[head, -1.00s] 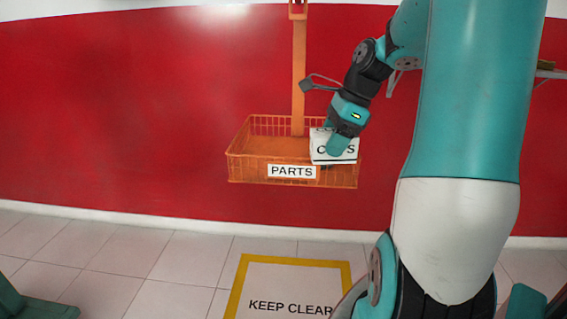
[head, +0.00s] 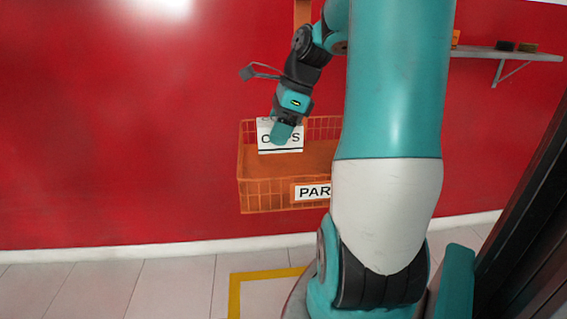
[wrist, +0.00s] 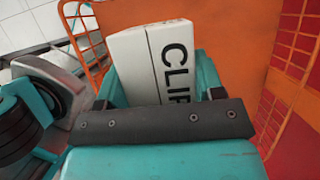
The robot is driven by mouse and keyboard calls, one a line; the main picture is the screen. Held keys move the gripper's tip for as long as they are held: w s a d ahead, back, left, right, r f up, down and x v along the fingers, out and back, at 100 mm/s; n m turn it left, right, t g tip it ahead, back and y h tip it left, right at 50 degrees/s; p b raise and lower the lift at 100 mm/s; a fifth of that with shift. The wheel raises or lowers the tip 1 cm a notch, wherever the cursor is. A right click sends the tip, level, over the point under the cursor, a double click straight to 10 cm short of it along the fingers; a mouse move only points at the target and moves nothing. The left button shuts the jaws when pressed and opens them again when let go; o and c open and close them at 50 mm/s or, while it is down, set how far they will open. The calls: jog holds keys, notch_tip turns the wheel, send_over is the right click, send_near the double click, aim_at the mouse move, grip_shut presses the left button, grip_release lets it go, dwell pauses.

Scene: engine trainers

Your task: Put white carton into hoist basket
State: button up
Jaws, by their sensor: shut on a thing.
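The white carton (head: 294,144) with black lettering is held in my gripper (head: 280,143) in the head view. In the wrist view the carton (wrist: 152,62) sits between the two teal fingers, its side reading "CLI". The orange hoist basket (head: 257,195) has wire sides and a "PARTS" label, and my arm hides its right part. The carton appears over the left part of the basket, around the height of its upper rim. The basket's orange floor (wrist: 235,45) shows behind the carton in the wrist view. I cannot tell whether the carton touches the basket.
A red wall (head: 120,130) stands behind the basket. A grey shelf (head: 510,54) with small items is at the upper right. A yellow-marked floor area (head: 236,297) lies below the basket. A dark upright structure (head: 535,215) stands at the right edge.

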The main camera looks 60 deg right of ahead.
aim_at(258, 124)
notch_tip(258, 124, down, 8)
jog(key=shift+s+f+b, duration=0.1)
jog(key=shift+b, duration=1.15)
jog(key=shift+f, duration=0.1)
jog(key=o, duration=1.1)
jog(key=p+v, duration=0.4)
jog(key=v, duration=0.8)
jog(key=shift+d, duration=0.1)
jog(key=w+a+n, duration=0.1)
jog(key=a+n, duration=0.1)
jog(key=a, duration=0.1)
jog(key=w+a+n, duration=0.1)
jog(key=a+n, duration=0.1)
jog(key=a, duration=0.1)
jog(key=w+a+n, duration=0.2)
jog(key=a+n, duration=0.1)
jog(key=shift+w+a+g+y, duration=0.1)
jog(key=shift+g+y, duration=0.2)
jog(key=a+n, duration=0.8)
jog(key=a, duration=0.3)
jog(key=s+a+f+n+g, duration=0.1)
jog(key=s+a+n, duration=0.4)
jog(key=a+n, duration=0.3)
jog(key=s+a+f+n+g, duration=0.1)
jog(key=s+a+n, duration=0.4)
jog(key=a+n, duration=0.4)
jog(key=n, duration=0.3)
jog(key=shift+s+a+g+y, duration=0.15)
jog(key=shift+a+g+y, duration=0.05)
jog(key=shift+g+y, duration=0.2)
